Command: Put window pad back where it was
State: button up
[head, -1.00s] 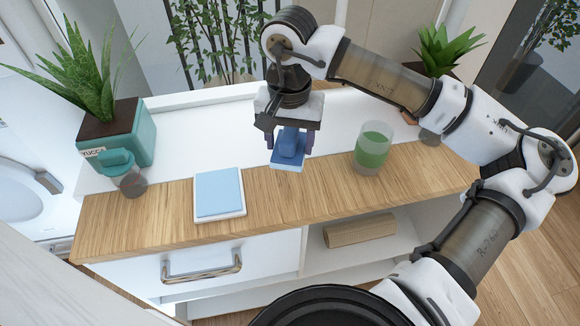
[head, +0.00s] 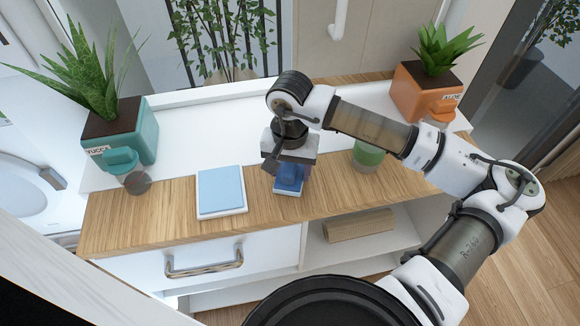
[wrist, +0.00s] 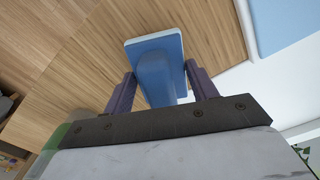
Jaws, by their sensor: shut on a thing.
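The window pad (head: 289,181) is a small blue block-handled pad with a paler face. My gripper (head: 290,177) is shut on its blue handle, with a finger on each side, as the wrist view shows with the pad (wrist: 157,58) between the fingers. The pad is over the wooden front strip of the counter, right of a light blue square on a white tray (head: 222,213). I cannot tell whether the pad touches the wood.
A green glass (head: 369,156) stands close to the right, partly behind my arm. An orange planter (head: 418,98) is at back right. The wood between tray and gripper is clear.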

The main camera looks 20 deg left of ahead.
aim_at(290, 164)
jog(key=shift+f, duration=0.2)
jog(key=o, duration=0.9)
jog(key=shift+r, duration=0.1)
jog(key=shift+r, duration=0.2)
notch_tip(290, 164, up, 12)
jog(key=shift+f+b, duration=0.1)
jog(key=shift+b, duration=0.9)
